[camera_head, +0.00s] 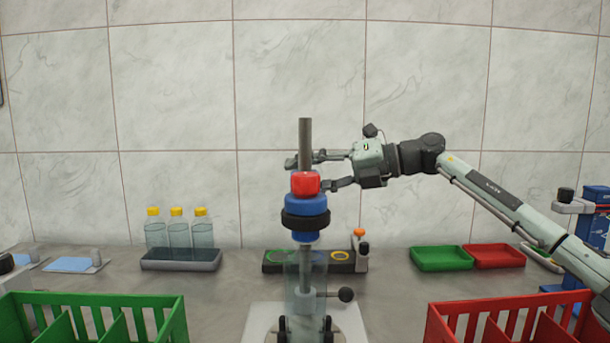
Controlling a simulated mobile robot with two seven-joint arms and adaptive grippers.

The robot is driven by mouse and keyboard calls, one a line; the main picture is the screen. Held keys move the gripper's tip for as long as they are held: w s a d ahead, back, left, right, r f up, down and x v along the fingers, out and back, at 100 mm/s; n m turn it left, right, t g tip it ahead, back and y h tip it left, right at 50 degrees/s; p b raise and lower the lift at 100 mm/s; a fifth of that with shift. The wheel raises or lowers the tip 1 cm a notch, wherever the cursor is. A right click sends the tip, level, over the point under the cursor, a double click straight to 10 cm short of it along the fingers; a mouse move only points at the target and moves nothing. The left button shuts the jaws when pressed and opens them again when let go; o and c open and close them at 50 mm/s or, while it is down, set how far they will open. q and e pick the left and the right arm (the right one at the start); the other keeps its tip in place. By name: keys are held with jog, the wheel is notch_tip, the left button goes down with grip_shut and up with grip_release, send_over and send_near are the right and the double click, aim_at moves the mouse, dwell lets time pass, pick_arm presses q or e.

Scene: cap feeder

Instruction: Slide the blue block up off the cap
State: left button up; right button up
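A grey vertical rod (305,140) stands at the centre. On it are a red block (305,183), a wide blue block (305,203) beneath it, a black ring (305,218) and a narrower blue part (305,237). I cannot tell if the blue parts are one piece. A clear tube (306,275) is below. I cannot make out the cap. My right gripper (308,174) reaches in from the right with its fingers apart, one at the rod just above the red block, the other at the red block's right side. Contact is unclear. My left gripper is not in view.
A green divided crate (90,299) is front left and a red one (510,300) front right. A black holder (305,268) is behind the tube. Green (441,257) and red (493,255) trays lie right.

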grip_shut()
jog(key=shift+r, duration=0.4)
notch_tip(320, 180, up, 4)
jog(key=shift+r+p, duration=0.1)
jog(key=shift+p, duration=0.2)
jog(key=shift+r, duration=0.25)
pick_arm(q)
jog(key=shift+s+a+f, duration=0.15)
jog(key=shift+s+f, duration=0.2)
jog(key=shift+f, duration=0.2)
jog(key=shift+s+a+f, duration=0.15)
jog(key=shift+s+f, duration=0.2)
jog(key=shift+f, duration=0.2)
pick_arm(e)
grip_release()
jog(key=shift+f, duration=0.1)
jog(key=shift+d, duration=0.1)
